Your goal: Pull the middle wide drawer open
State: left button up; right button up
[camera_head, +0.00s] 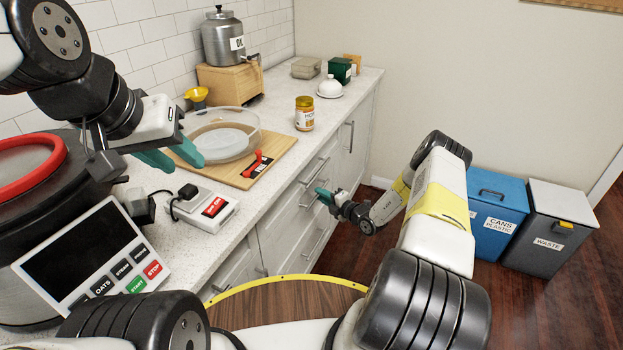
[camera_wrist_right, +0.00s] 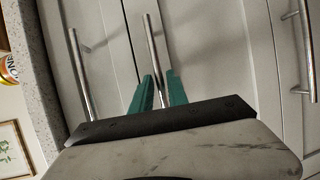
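The middle wide drawer (camera_head: 290,213) is in the cabinet below the counter and looks shut. Its bar handle (camera_wrist_right: 152,45) runs between my right gripper's fingers in the right wrist view. My right gripper (camera_wrist_right: 160,84) is open around this bar, with a small gap seeming to show beside it. In the head view my right gripper (camera_head: 321,192) is at the drawer front, hiding part of the handle. The top drawer's handle (camera_wrist_right: 79,75) is to the left in the wrist view. My left gripper (camera_head: 178,155) is open and empty above the counter.
The counter holds a cutting board (camera_head: 278,150) with a glass bowl, a jar (camera_head: 304,113), a scale (camera_head: 207,210) and a large cooker (camera_head: 50,180). A cupboard door handle (camera_wrist_right: 307,50) is beside the drawers. A blue bin (camera_head: 490,215) and grey bin (camera_head: 545,225) stand right.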

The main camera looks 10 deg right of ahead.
jog(key=shift+x, duration=0.85)
grip_shut()
dwell(0.8)
